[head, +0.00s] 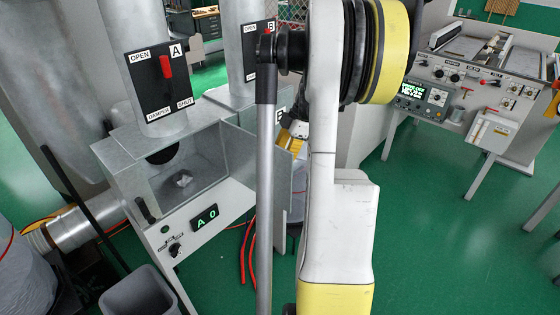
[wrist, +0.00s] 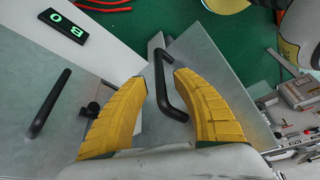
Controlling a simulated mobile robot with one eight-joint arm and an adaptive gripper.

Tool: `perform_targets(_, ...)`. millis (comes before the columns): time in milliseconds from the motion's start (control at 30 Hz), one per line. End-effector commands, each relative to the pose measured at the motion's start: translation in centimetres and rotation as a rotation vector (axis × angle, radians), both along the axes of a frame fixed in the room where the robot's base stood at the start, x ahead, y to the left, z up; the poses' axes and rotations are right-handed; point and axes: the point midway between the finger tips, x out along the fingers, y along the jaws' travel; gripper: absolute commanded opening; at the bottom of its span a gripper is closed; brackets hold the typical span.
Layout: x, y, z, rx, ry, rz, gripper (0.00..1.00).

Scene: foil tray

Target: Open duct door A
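Duct box A (head: 125,160) stands left in the head view. Its window shows a crumpled silvery piece (head: 183,180) inside. A black handle (head: 147,210) is at the window's lower left, above the display "A 0" (head: 204,217). Panel A (head: 158,85) has a red lever near the OPEN label. My gripper (head: 292,140) is mostly hidden behind my arm there. In the wrist view my gripper (wrist: 161,77) is open, yellow fingers apart. A black bar handle (wrist: 166,88) shows between the fingers; contact is unclear.
Duct B's panel (head: 258,50) stands right of A, partly behind my arm. A grey bin (head: 140,292) is front left. A control bench (head: 465,85) stands at the right. The green floor (head: 450,240) between is clear. Red hoses (head: 247,260) lie below the boxes.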

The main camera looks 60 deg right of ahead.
Motion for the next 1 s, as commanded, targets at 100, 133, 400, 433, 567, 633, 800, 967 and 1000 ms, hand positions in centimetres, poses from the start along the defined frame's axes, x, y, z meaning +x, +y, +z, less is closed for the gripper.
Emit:
perform_targets(100,-0.1,-0.1,0.1,0.0,0.0,-0.001,0.34)
perform_targets(133,-0.1,-0.1,0.3,0.0,0.0,-0.001,0.34)
perform_targets(400,-1.3,-1.5,4.7,0.001,0.001,-0.002,0.34)
perform_targets(433,-1.5,-1.7,5.4,0.001,0.001,-0.002,0.34)
perform_targets(567,-2.2,-2.5,8.0,0.0,0.0,-0.001,0.34)
perform_targets(633,-2.5,-2.8,9.1,0.0,0.0,-0.001,0.34)
perform_targets(800,-3.0,-3.4,10.8,0.0,0.0,0.0,0.34)
perform_targets(967,-3.1,-3.4,11.1,0.0,0.0,0.001,0.34)
perform_targets(1000,-3.1,-3.4,11.1,0.0,0.0,0.001,0.34)
